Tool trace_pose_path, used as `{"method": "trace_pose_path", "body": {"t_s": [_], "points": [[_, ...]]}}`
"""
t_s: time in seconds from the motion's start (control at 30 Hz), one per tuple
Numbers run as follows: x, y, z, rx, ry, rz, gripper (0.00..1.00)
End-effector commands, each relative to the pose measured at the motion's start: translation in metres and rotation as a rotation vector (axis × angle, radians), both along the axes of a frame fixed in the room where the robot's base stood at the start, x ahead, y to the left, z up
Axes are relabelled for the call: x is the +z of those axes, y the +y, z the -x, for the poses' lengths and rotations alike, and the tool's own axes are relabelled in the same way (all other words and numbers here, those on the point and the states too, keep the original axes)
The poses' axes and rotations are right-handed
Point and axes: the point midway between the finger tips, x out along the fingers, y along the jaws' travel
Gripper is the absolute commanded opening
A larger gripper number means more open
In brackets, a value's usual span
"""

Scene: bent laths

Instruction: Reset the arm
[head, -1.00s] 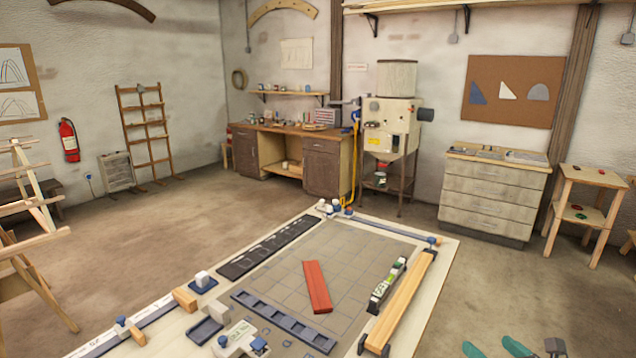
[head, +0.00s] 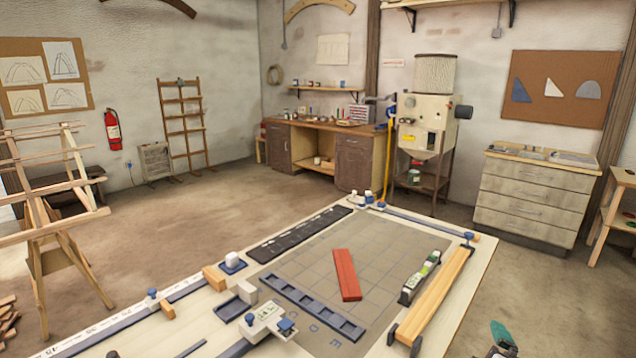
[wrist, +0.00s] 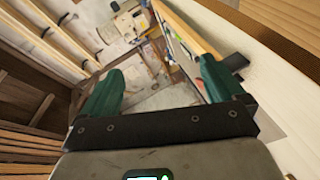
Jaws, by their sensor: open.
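My gripper (wrist: 158,88) shows in the wrist view with its two green fingers spread wide apart and nothing between them. In the head view only a green fingertip and a dark part of my gripper (head: 503,340) show at the bottom right edge, right of the worktable (head: 462,300). The fingers are clear of the red lath (head: 346,275), which lies on the gridded mat of the table. Most of my arm is out of the head view.
A wooden bar (head: 432,295) runs along the table's right side, beside a small level-like tool (head: 420,277). A dark slotted strip (head: 312,307) and a clamp block (head: 268,322) are at the front. A wooden rack (head: 50,200) stands left. The floor beyond is open.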

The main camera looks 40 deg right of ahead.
Motion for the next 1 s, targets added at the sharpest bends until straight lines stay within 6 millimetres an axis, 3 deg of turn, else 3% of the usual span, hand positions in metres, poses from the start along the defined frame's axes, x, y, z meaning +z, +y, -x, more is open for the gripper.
{"method": "trace_pose_path", "body": {"t_s": [0.03,0.1,0.17,0.3,0.4,0.53,0.6,1.0], "points": [[-0.028,0.019,-0.009,0.001,-0.031,-0.126,0.95],[-0.062,0.047,-0.018,-0.014,-0.056,-0.312,0.95],[-0.091,0.076,-0.023,-0.026,-0.055,-0.471,0.95],[-0.147,0.153,-0.024,-0.054,0.021,-0.804,0.95],[-0.174,0.205,-0.015,-0.076,0.120,-0.988,0.95],[-0.191,0.255,0.002,-0.099,0.248,-1.140,0.95],[-0.195,0.272,0.010,-0.108,0.298,-1.186,0.95],[-0.195,0.272,0.010,-0.108,0.298,-1.186,0.95]]}}
